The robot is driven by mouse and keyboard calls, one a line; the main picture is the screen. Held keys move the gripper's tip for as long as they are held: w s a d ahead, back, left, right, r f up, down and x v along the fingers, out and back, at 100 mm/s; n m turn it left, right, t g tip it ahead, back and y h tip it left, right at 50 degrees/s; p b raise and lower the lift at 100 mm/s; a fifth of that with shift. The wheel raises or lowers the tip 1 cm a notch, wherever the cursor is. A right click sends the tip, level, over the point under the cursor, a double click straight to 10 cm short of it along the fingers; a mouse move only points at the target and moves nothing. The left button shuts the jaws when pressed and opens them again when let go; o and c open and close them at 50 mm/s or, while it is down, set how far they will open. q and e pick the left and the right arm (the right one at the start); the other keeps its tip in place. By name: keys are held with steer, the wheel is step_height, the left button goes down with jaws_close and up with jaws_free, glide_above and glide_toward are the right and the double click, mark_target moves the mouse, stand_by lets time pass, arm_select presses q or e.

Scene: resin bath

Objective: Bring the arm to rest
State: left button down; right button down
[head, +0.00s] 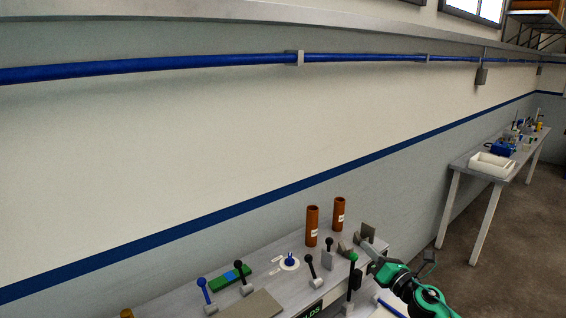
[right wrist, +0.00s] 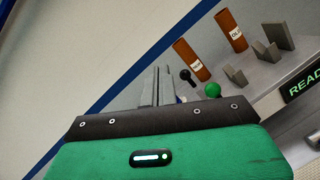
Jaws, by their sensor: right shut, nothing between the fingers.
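My right arm, green and black, comes in at the bottom right of the head view. Its right gripper (head: 371,252) is over the right end of the grey bench (head: 186,299), close to the green-knobbed lever (head: 352,270). In the right wrist view the gripper's two grey fingers (right wrist: 156,84) lie together, shut and empty. The green knob (right wrist: 212,90) and a black knob (right wrist: 186,74) show just right of the fingers. I cannot tell whether the gripper touches anything. My left gripper is not in view.
Two brown cylinders (head: 312,226) (head: 339,214) stand at the bench's back. A display (right wrist: 303,84) is lit on the front. A side table (head: 462,165) stands far right, with floor between.

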steer(key=s+f+m+g+h, duration=0.2)
steer(key=s+f+m+h, duration=0.4)
steer(key=s+m, duration=0.5)
steer(key=s+f+m+g+h, duration=0.35)
steer(key=s+f+m, duration=0.45)
steer(key=m, duration=0.4)
steer(key=s+a+f+m+g+y, duration=0.1)
steer(key=s+f+m+g, duration=0.15)
steer(key=s, duration=0.65)
steer(key=s+a+f+m+g, duration=0.2)
steer(key=s+m+g, duration=0.15)
steer(key=s, duration=0.45)
steer(key=s+a+f+m+g+y, duration=0.1)
steer(key=s+f+m+g, duration=0.2)
steer(key=s, duration=0.6)
step_height(320, 180, down, 35)
steer(key=s+g+b, duration=0.1)
steer(key=b, duration=0.3)
steer(key=s+d+f+g+b, duration=0.1)
steer(key=s+d+f+b, duration=0.2)
steer(key=s+f, duration=1.5)
step_height(320, 180, down, 3)
steer(key=shift+s+d+r+h, duration=0.1)
steer(key=shift+s+d+h, duration=0.1)
steer(key=shift+d+h, duration=0.15)
